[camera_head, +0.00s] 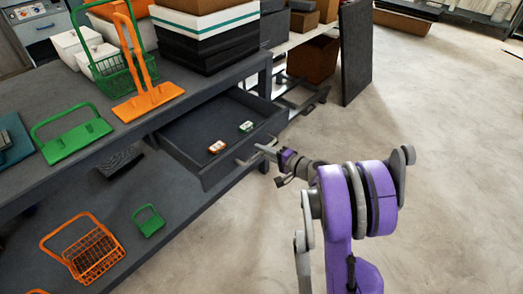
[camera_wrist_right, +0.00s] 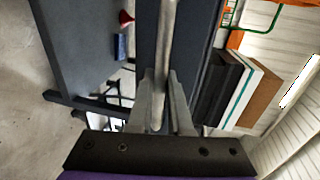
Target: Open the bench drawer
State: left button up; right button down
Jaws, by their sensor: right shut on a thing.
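The dark grey bench drawer (camera_head: 205,172) is pulled out of the bench, and its inside shows. Two small items lie in it, one orange and white (camera_head: 217,147) and one green and white (camera_head: 246,127). My right gripper (camera_head: 262,153) is at the drawer's front, shut on the metal bar handle (camera_head: 240,162). In the right wrist view the handle (camera_wrist_right: 168,45) runs between the two fingers of this gripper (camera_wrist_right: 160,112). My left gripper is not in view.
The bench top (camera_head: 180,108) holds green and orange racks, a green basket (camera_head: 118,82) and stacked boxes (camera_head: 205,40). An orange basket (camera_head: 95,255) and a small green rack (camera_head: 149,221) are on the lower shelf. A dark panel (camera_head: 356,50) stands behind. The floor at right is clear.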

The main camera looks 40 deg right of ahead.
jog(key=c, duration=0.8)
grip_release()
jog(key=shift+c, duration=0.2)
jog(key=shift+s, duration=0.1)
jog(key=p+v, duration=0.1)
jog(key=v, duration=0.9)
jog(key=shift+s, duration=0.35)
jog(key=shift+d, duration=0.1)
